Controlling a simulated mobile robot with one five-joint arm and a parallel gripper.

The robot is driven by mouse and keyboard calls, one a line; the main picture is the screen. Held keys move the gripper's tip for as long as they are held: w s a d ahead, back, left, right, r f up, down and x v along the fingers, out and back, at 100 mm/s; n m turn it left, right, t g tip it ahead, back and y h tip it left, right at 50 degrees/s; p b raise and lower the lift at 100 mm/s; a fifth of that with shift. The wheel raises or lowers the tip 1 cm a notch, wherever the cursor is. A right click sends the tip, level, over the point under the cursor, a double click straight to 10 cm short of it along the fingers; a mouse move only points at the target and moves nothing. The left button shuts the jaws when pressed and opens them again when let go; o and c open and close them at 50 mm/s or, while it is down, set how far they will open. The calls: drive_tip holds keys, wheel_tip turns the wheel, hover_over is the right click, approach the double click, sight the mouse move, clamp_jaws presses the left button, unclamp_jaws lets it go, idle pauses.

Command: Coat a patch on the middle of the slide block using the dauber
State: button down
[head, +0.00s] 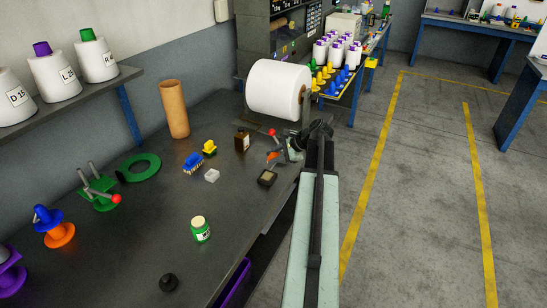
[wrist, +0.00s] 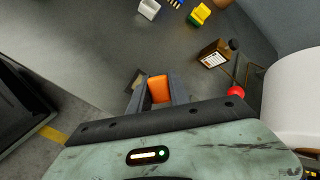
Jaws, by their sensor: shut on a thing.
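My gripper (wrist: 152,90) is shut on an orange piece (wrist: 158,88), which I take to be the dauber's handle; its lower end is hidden. In the head view the orange piece (head: 273,155) shows at the tip of my gripper (head: 277,154), above the bench's right edge. A small dark block with a tan top (head: 267,178) lies just below it there; it also shows beside the left finger in the wrist view (wrist: 134,77), partly covered. A pale grey block (head: 211,175) lies farther left. I cannot tell which of these is the slide block.
A brown bottle (head: 242,142) and a red-knobbed lever (head: 272,132) stand close to my gripper. A large white roll (head: 278,90) is behind. A blue brush (head: 193,163), a yellow piece (head: 209,148) and a green jar (head: 200,229) stand on the dark bench (head: 150,225).

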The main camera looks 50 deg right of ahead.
drive_tip(key=shift+r, duration=0.25)
wheel_tip(320, 180, up, 3)
drive_tip(key=p, duration=0.3)
drive_tip(key=shift+r, duration=0.1)
idle(0.6)
drive_tip(key=shift+w+f+b, duration=0.15)
drive_tip(key=shift+f+b, duration=0.4)
drive_tip(key=shift+f, duration=0.05)
drive_tip(key=shift+w+f+b, duration=0.15)
drive_tip(key=shift+f+b, duration=0.4)
drive_tip(key=shift+r, duration=0.1)
